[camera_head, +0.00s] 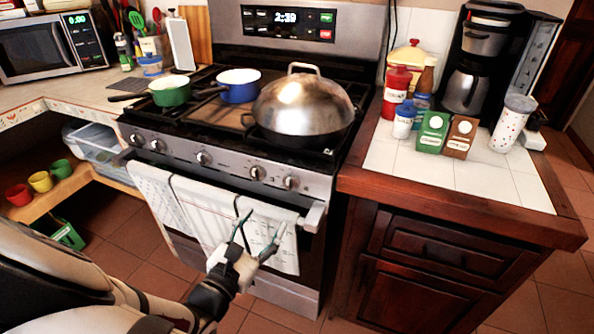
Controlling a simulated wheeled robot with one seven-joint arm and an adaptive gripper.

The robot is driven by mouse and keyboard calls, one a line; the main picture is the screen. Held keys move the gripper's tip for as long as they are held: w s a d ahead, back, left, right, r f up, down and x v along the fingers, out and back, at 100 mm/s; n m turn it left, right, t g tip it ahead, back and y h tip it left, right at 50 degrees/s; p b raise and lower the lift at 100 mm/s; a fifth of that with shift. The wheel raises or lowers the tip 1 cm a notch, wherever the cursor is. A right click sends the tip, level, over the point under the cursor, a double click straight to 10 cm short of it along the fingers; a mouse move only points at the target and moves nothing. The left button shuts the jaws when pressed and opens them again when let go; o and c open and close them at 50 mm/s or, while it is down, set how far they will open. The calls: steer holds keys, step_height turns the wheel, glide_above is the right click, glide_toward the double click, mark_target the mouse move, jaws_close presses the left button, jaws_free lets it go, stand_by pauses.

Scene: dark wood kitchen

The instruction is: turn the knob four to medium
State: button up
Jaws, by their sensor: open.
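Several silver knobs sit in a row on the front panel of the stove (330,187). Counting from the left, knob four (257,173) is right of the middle, with another knob (291,182) to its right. No number labels are readable, and its exact setting is too small to tell. My gripper (263,224) is open and empty, with its two thin fingers apart and pointing up. In the picture it is below knob four, in front of the towels on the oven handle, and appears apart from the knob.
White towels (205,215) hang over the oven handle (314,217). A domed silver lid (303,105), a green pot (170,91) and a blue pot (237,87) are on the stovetop. A wooden cabinet (440,255) stands to the right. Open floor lies in front.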

mark_target(288, 186)
steer(key=b+x, duration=0.1)
steer(key=x, duration=1.2)
steer(key=shift+w+f, duration=0.1)
steer(key=shift+w, duration=0.25)
steer(key=shift+c, duration=0.6)
steer(key=c, duration=1)
